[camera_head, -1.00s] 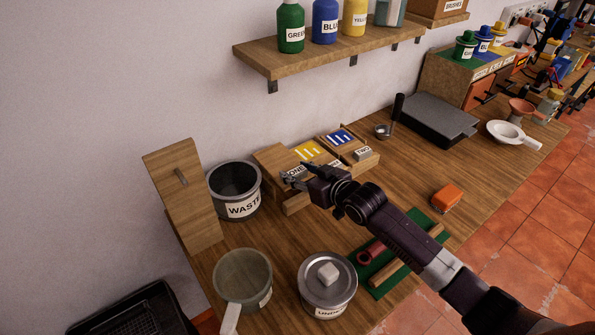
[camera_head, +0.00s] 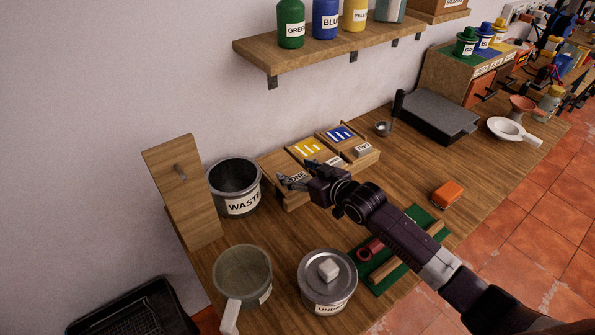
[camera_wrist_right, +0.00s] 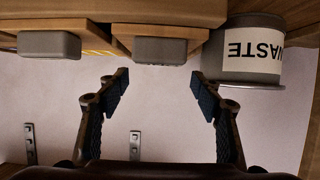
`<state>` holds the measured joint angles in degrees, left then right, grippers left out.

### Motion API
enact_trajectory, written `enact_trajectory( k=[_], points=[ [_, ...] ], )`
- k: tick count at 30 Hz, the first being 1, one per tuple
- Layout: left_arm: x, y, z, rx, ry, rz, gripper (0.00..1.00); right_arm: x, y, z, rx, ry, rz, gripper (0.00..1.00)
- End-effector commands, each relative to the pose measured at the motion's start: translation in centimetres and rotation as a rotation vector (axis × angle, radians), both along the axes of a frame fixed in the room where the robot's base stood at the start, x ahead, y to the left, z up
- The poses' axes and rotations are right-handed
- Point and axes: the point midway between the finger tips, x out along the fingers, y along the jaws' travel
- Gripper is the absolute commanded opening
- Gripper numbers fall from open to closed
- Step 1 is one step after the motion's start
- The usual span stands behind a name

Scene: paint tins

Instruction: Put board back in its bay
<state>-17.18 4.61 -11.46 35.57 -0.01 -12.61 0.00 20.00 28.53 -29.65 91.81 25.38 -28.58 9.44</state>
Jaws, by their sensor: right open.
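A wooden rack (camera_head: 291,200) stands on the bench by the wall. A board with yellow stripes (camera_head: 308,148) and a board with blue stripes (camera_head: 340,134) lie at it. Signs ONE (camera_head: 296,177) and TWO (camera_head: 362,149) show at its front. My right gripper (camera_head: 284,184) is over the rack's left front, covering part of it. In the right wrist view my right gripper (camera_wrist_right: 160,95) is open and empty, with a grey block (camera_wrist_right: 173,46) on wood ahead of its fingers, apart from them. A second grey block (camera_wrist_right: 48,44) is left of it. I cannot tell how deep each board sits.
A WASTE tin (camera_head: 235,182) stands close left of the rack. An upright wooden panel (camera_head: 178,195), a mug (camera_head: 243,270) and a lidded tin (camera_head: 327,290) are further left and front. An orange block (camera_head: 447,194) and a green mat (camera_head: 424,216) lie right. A shelf (camera_head: 320,58) is above.

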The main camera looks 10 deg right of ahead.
Motion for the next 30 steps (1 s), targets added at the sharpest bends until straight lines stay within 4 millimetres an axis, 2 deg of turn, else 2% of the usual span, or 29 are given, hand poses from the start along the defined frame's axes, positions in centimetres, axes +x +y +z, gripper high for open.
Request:
enact_trajectory(
  k=[5,8,11,24,30],
  points=[
    [0.1,0.0,0.2,0.0,-0.001,0.0,0.43,0.0,0.0,0.4,0.0,-0.001,0.0,0.6],
    [0.1,0.0,0.7,0.0,-0.001,0.001,0.43,0.0,0.0,1.6,0.0,-0.003,0.0,0.6],
    [0.1,0.0,0.3,0.0,-0.001,0.001,0.43,-1.2,-0.5,1.5,-0.001,0.001,0.0,0.6],
    [0.0,-0.1,-0.6,0.0,-0.001,0.001,0.43,-8.0,-3.3,4.6,-0.003,0.001,0.001,0.6],
    [0.0,-0.1,-0.8,-0.001,0.0,0.001,0.43,-9.9,-4.1,5.5,0.0,0.0,0.0,0.6]
  ],
)
